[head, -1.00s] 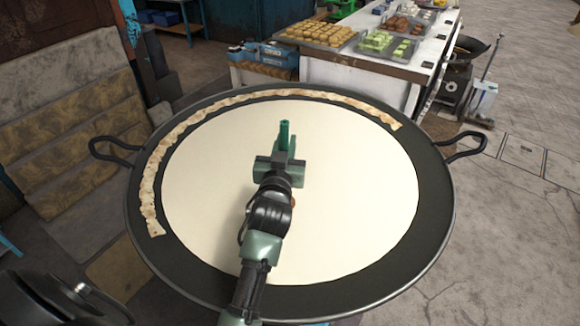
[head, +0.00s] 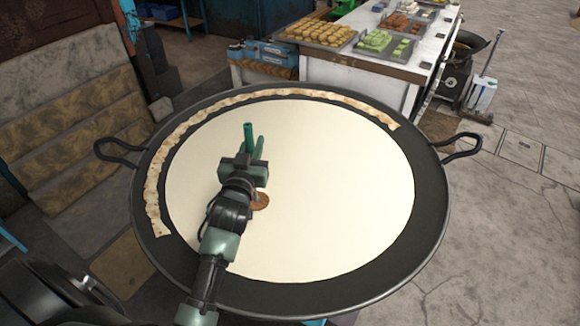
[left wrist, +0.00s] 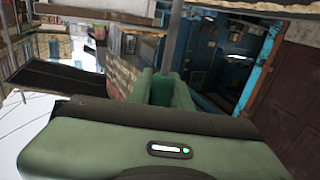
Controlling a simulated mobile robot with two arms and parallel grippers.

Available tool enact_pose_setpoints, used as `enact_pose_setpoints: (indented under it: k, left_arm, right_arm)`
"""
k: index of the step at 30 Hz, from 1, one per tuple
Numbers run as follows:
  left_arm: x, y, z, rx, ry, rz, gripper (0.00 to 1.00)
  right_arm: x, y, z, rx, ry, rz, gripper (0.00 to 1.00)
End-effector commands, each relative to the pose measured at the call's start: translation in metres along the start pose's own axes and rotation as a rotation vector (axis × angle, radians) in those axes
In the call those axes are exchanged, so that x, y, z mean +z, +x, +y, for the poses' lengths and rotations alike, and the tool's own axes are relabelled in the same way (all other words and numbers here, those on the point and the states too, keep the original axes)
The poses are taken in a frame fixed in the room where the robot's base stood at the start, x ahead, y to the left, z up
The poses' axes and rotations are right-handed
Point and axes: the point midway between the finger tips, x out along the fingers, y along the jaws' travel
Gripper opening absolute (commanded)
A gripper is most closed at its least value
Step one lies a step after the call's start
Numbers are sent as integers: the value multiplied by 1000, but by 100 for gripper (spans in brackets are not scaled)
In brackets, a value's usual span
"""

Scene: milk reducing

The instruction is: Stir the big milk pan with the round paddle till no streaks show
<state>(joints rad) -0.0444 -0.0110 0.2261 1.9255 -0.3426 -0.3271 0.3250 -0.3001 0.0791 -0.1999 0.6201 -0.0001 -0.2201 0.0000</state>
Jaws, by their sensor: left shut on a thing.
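The big milk pan (head: 427,215) is wide, dark and round, with a loop handle at each side. Pale cream milk (head: 330,200) fills its middle; I see no clear streaks on it. My left gripper (head: 252,150) is over the milk, left of the middle, shut on the round paddle. The paddle's brown round disc (head: 261,201) shows partly at the milk, beside my wrist, which hides the rest. In the left wrist view a grey shaft (left wrist: 174,42) stands up between the green fingers (left wrist: 165,88). My right gripper is not in view.
A browned, crusty strip (head: 240,97) lies along the pan's left and far inner rim. Behind stands a white table (head: 350,77) with trays of sweets. A dark wok (head: 466,45) is at the back right. Open floor lies to the right.

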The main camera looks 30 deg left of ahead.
Motion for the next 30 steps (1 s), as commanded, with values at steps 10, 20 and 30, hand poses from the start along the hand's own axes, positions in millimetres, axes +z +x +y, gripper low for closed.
enact_pose_setpoints:
  k: [10, 20, 30]
  left_arm:
    - [1, -16, -32, 2, 0, 4, 0]
    - [1, -23, -33, 1, -1, 1, 0]
    - [1, -53, -35, 1, 0, 4, 0]
  right_arm:
    - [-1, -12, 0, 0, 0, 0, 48]
    - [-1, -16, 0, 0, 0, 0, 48]
    - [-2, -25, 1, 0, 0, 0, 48]
